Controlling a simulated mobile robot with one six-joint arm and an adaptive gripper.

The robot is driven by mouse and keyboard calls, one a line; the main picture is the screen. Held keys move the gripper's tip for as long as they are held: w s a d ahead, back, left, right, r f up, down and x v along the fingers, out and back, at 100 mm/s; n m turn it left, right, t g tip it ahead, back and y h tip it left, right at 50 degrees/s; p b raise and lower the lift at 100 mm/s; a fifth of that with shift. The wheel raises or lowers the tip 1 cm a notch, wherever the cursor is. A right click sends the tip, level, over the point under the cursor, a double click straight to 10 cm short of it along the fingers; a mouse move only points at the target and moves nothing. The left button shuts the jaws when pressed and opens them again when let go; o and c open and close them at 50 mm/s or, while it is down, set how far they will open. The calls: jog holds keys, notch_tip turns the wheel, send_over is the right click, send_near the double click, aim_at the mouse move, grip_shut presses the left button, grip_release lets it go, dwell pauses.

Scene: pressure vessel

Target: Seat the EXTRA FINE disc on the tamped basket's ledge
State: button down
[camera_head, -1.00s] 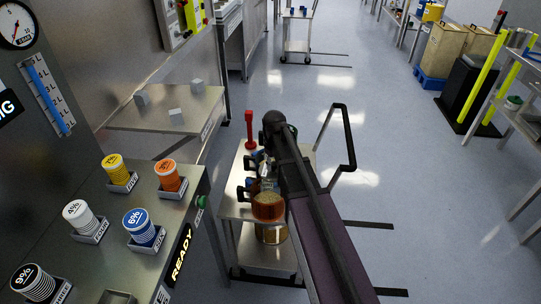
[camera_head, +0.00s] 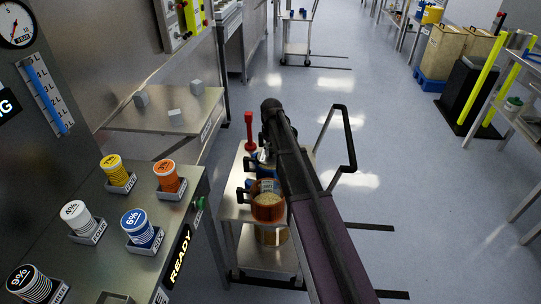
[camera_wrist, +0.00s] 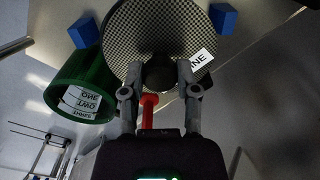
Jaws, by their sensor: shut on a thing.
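In the wrist view my gripper (camera_wrist: 158,80) is shut on the dark central knob of a round mesh disc (camera_wrist: 135,35). Its white label shows only "INE". The disc lies across the top of that view and hides what is beneath it. In the head view an orange-brown container (camera_head: 268,210) filled with tan grains stands at the near end of a steel cart; I cannot tell if it is the tamped basket. My arm hides the gripper there.
A green cup (camera_wrist: 82,85) with "ONE", "TWO" labels is left of the disc. Blue blocks (camera_wrist: 223,17) lie nearby. A red upright tool (camera_head: 249,133) stands at the cart's far left. A bench with labelled canisters (camera_head: 142,228) is at left.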

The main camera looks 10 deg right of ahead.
aim_at(271, 155)
jog(key=shift+w, duration=0.6)
notch_tip(271, 155, down, 4)
jog(key=b, duration=0.3)
jog(key=shift+d+r+b, duration=0.1)
jog(key=shift+r+b, duration=0.05)
jog(key=shift+b, duration=0.15)
jog(key=shift+c, duration=1.8)
grip_release()
notch_tip(271, 155, up, 12)
jog(key=p, duration=1.2)
